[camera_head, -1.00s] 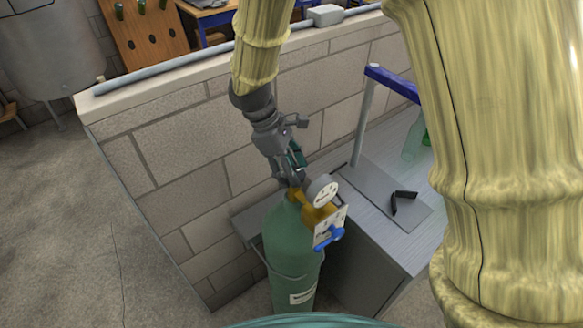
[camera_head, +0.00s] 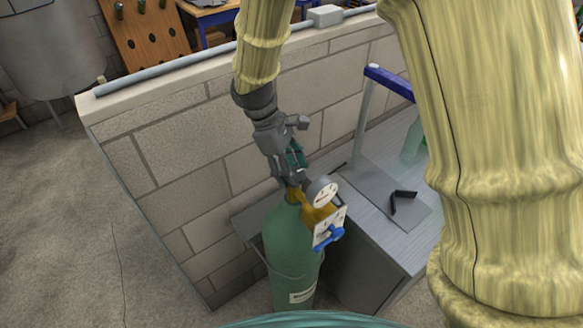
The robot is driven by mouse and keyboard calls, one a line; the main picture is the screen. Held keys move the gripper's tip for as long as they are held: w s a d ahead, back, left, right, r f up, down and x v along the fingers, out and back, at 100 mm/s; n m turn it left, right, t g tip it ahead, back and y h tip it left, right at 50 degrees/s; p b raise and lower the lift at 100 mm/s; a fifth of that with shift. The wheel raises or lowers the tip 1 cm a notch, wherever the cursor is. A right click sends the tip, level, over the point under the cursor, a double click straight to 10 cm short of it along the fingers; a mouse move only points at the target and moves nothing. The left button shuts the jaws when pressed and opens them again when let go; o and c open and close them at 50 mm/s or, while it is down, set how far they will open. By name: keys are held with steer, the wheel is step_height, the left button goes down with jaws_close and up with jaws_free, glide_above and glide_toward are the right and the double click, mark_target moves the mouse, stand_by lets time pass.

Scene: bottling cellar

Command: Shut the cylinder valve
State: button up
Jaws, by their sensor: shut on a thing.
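A green gas cylinder (camera_head: 292,245) stands upright against the block wall, with a chain or strap around its middle. A brass regulator (camera_head: 322,213) with a round white gauge (camera_head: 322,191) and a blue knob (camera_head: 329,237) sits at its top right. My gripper (camera_head: 294,181) points down at the cylinder's top, just left of the gauge, and is shut on the cylinder valve. The valve's handle is mostly hidden by the fingers, so how far it is turned cannot be seen.
A grey bench (camera_head: 372,228) stands right of the cylinder, with a black clip-like object (camera_head: 401,200), a blue-topped post (camera_head: 366,115) and a green bottle (camera_head: 412,141). The low block wall (camera_head: 180,150) runs behind. The floor at left is clear.

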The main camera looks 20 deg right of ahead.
steer(key=shift+w+d+m+g+y+p, duration=0.1)
steer(key=shift+m+g+y+p, duration=0.35)
steer(key=shift+m, duration=0.75)
steer(key=shift+w+m+g+y+p, duration=0.1)
steer(key=shift+m+y+p, duration=0.15)
steer(key=shift+m+p, duration=0.7)
stand_by(0.8)
steer(key=shift+d+m+g+y+p, duration=0.2)
steer(key=shift+m+y, duration=0.25)
steer(key=shift+m, duration=0.95)
steer(key=shift+m+g+y+p, duration=0.1)
steer(key=shift+m+y+p, duration=0.3)
steer(key=shift+m, duration=0.95)
stand_by(2.1)
